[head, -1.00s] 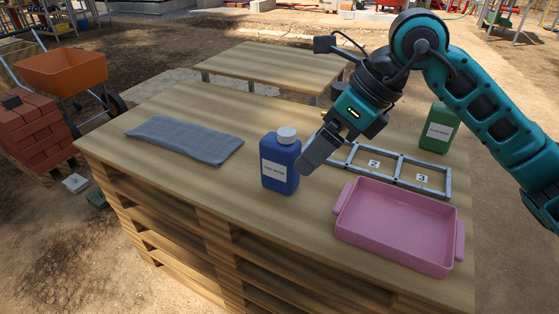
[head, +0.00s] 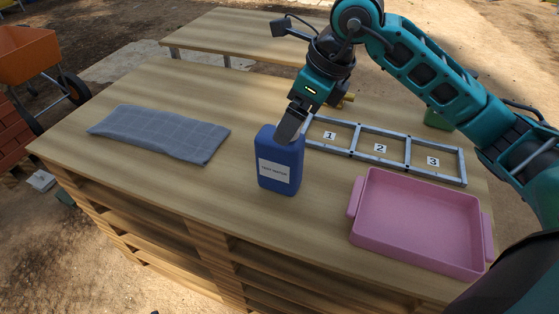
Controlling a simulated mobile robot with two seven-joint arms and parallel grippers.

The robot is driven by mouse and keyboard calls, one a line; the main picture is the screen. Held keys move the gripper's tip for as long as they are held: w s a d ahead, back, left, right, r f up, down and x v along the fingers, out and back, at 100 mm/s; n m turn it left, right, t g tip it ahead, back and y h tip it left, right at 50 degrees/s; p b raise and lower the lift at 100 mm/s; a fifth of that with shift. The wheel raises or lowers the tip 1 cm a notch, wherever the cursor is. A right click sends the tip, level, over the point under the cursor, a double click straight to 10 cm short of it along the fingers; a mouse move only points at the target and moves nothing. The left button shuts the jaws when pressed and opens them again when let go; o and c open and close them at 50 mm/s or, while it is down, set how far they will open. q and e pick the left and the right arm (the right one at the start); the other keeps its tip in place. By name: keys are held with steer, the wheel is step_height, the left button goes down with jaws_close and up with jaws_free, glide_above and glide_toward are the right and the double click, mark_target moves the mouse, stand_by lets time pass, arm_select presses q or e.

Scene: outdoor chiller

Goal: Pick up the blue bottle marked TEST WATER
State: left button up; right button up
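The blue bottle (head: 280,172) stands upright on the wooden pallet table (head: 250,225), with a white label facing me whose small print seems to read TEST WATER. My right gripper (head: 290,126) comes down from above onto the bottle's top, and its grey finger covers the spot where the white cap is. The cap is hidden, and I cannot tell whether the fingers are closed on it or only beside it. My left gripper is not in view.
A grey cloth (head: 160,134) lies left of the bottle. A metal frame with spaces numbered 1 to 3 (head: 408,148) and a pink tray (head: 352,200) are to the right. A green container (head: 437,120) is partly behind my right arm. A second table (head: 225,38) stands behind.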

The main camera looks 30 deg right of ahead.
mark_target(280, 158)
steer(key=x, duration=0.6)
steer(key=shift+w+f+b, duration=0.15)
steer(key=shift+w+b, duration=0.05)
steer(key=shift+b, duration=0.1)
steer(key=shift+c, duration=0.2)
steer(key=c, duration=1.7)
